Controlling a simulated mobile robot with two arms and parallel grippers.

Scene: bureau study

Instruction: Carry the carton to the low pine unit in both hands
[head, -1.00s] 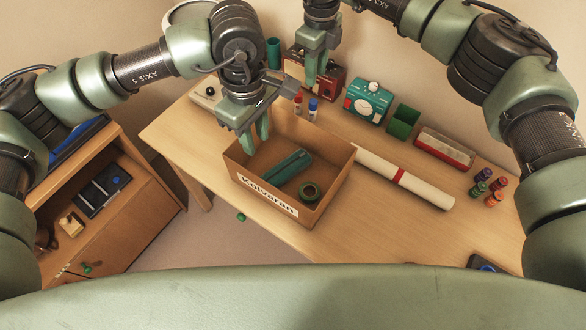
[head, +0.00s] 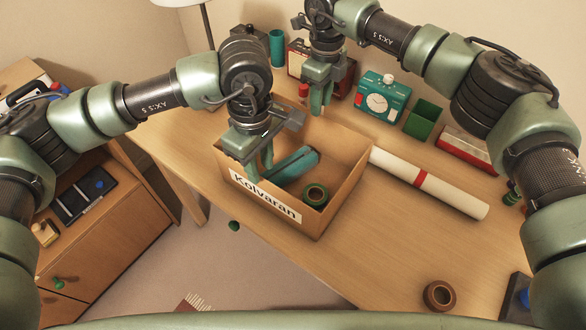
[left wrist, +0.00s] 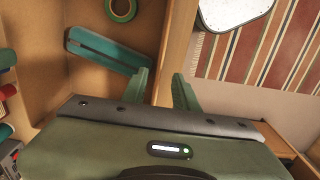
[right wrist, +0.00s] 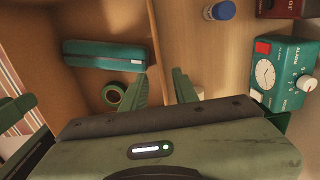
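The open carton (head: 345,190), labelled "Kolvaran", stands on the desk. It holds a teal case (head: 291,165) and a roll of green tape (head: 315,194). My left gripper (head: 260,163) is at the carton's front wall, near the left corner. In the left wrist view its fingers (left wrist: 162,88) are apart, one on each side of the wall. My right gripper (head: 321,104) is at the back wall. In the right wrist view its fingers (right wrist: 159,88) stand apart with the wall's edge between them. A low wooden unit (head: 115,235) stands at the left, probably the pine unit.
A black tray (head: 82,193) and a small wooden item (head: 45,232) are on the low unit. On the desk (head: 390,240) are a white roll with a red band (head: 450,193), a teal clock radio (head: 383,97), a green box (head: 422,119) and brown tape (head: 438,295). Floor shows between desk and unit.

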